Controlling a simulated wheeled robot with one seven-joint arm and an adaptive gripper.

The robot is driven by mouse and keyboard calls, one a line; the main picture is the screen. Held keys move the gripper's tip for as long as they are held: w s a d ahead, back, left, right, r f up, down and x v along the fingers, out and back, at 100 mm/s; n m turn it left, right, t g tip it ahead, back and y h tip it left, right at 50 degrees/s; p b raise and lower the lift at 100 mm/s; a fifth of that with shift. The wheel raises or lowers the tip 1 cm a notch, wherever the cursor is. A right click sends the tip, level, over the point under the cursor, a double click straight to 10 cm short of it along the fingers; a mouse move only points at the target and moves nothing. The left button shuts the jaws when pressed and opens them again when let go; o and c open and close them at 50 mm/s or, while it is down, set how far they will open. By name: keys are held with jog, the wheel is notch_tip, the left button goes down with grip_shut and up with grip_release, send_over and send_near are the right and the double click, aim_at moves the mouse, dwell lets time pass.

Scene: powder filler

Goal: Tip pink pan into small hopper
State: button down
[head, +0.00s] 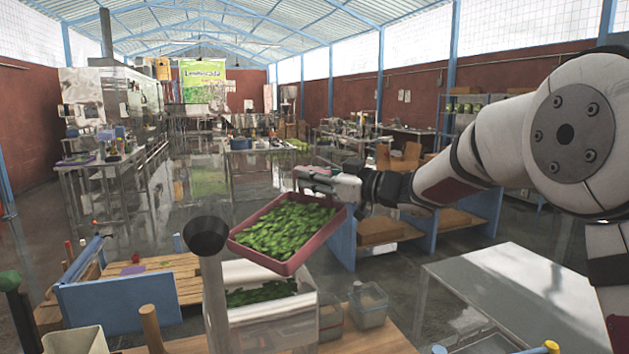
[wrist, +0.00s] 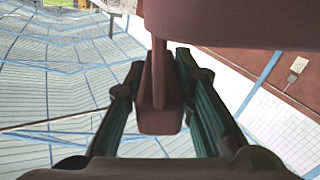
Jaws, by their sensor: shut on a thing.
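The pink pan (head: 287,266) is full of green leaves and hangs in the air, somewhat tilted with its front edge lower. In the wrist view, both fingers (wrist: 160,75) press on a narrow pink part of the pan (wrist: 225,22). Below the pan stands an open, white-walled box (head: 270,312) with green leaves inside, which looks like the hopper. The pan's lower edge is above the box's back part, and part of the box's opening is hidden behind the pan.
A dark funnel on a pale post (head: 207,236) stands close to the pan's left corner. Clear containers (head: 369,305) stand right of the box. A blue-sided wooden bench (head: 118,308) is at left, a metal table (head: 510,285) at right.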

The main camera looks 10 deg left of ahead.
jog(key=shift+s+a+r+n+p, duration=2.4)
jog(key=shift+s+r+n, duration=1.7)
jog(key=shift+s+r, duration=0.75)
jog(key=s+a+f+n+p, duration=0.1)
jog(key=s+a+n, duration=0.1)
jog(key=s, duration=0.4)
jog(key=s+a+f+n+p, duration=0.1)
jog(key=s+a+n, duration=0.2)
jog(key=s+n, duration=0.2)
jog(key=shift+s, duration=0.35)
notch_tip(320, 180, up, 8)
jog(key=shift+p, duration=0.35)
